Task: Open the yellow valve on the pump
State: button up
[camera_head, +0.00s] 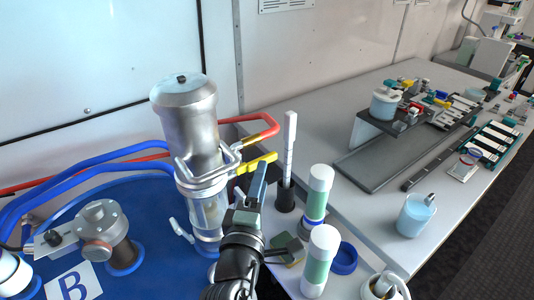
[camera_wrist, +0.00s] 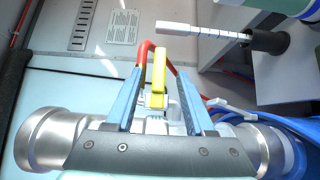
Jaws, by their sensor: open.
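In the wrist view the yellow valve handle (camera_wrist: 158,80) stands upright between the two blue fingers of my gripper (camera_wrist: 158,90), with a gap on each side. My gripper (camera_head: 258,182) is open and sits just at the handle's outer end in the head view. A red hose (camera_wrist: 144,50) joins behind the handle. The lower pump is partly hidden by my arm in the head view.
A white stepped rod in a black holder (camera_head: 285,195) stands close right of my gripper. A blue drum lid (camera_head: 150,215) with a metal fitting (camera_head: 105,235) lies left. Blue hoses (camera_head: 90,165) run behind.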

aim_at(267, 156)
jog(key=w, duration=0.4)
jog(key=w+d, duration=0.1)
jog(key=w, duration=0.2)
jog(key=shift+d+p, duration=0.1)
jog(key=shift+p, duration=0.25)
grip_shut()
dwell(1.1)
